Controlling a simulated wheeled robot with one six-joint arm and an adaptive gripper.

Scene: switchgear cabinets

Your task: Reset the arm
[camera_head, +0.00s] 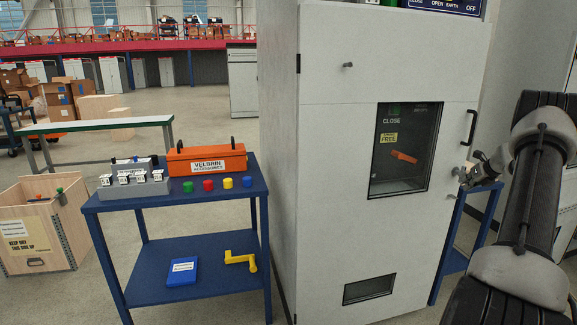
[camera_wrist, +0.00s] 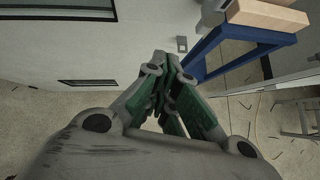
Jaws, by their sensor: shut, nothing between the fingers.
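My arm comes in at the right edge of the head view. My gripper (camera_head: 464,180) is in front of the right edge of the grey switchgear cabinet (camera_head: 340,200), below the cabinet's black door handle (camera_head: 471,127). In the wrist view my gripper (camera_wrist: 165,66) has its green-padded fingers together, with nothing held between them. The cabinet front (camera_wrist: 150,40) fills the upper left of that view. I cannot tell whether the fingertips touch the cabinet.
A blue cart (camera_head: 185,268) left of the cabinet carries an orange toolbox (camera_head: 206,160), several coloured caps and a yellow crank (camera_head: 241,260). A wooden crate (camera_head: 40,228) stands further left. A blue table frame (camera_wrist: 235,48) is close at right in the wrist view.

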